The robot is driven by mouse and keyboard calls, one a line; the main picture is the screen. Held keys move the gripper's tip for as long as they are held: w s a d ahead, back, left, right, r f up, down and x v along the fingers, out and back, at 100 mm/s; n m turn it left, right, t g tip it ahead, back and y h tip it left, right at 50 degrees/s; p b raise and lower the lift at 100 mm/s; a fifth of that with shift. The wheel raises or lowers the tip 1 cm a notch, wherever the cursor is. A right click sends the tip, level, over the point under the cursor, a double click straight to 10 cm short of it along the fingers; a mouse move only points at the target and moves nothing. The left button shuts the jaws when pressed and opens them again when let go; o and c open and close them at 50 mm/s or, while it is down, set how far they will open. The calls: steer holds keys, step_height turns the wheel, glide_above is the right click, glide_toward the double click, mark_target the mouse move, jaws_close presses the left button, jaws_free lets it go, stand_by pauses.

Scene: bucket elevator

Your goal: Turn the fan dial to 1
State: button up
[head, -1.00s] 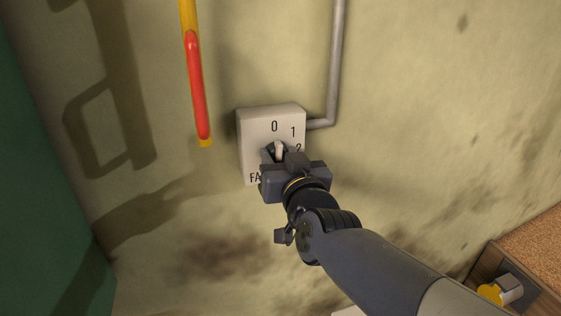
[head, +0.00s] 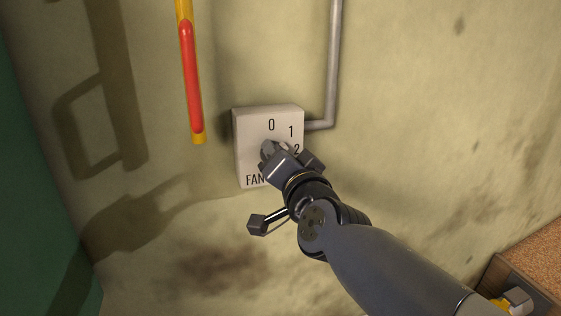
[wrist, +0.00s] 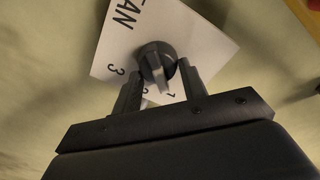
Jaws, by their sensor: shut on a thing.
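The fan switch box (head: 245,125) is a pale box on the wall, marked 0, 1, 2 and FAN. In the wrist view the box (wrist: 190,40) appears rotated, with FAN, 3 and a 1 visible. The grey round dial (wrist: 153,52) has a raised bar that points down in the wrist view, toward the side with the 1. Its exact setting is hard to tell. My gripper (wrist: 159,72) is shut on the dial, one finger on each side of the bar. In the head view my gripper (head: 288,155) covers most of the dial.
A grey conduit (head: 333,70) runs up the wall from the box's right side. A red and yellow bar (head: 191,75) hangs to the left of the box. A green surface (head: 30,200) edges the left. A brown-topped, framed thing (head: 535,260) stands at lower right.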

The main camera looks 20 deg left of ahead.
stand_by(0.5)
steer(key=o, duration=1)
steer(key=shift+c, duration=0.2)
steer(key=p+v, duration=0.2)
steer(key=v, duration=0.9)
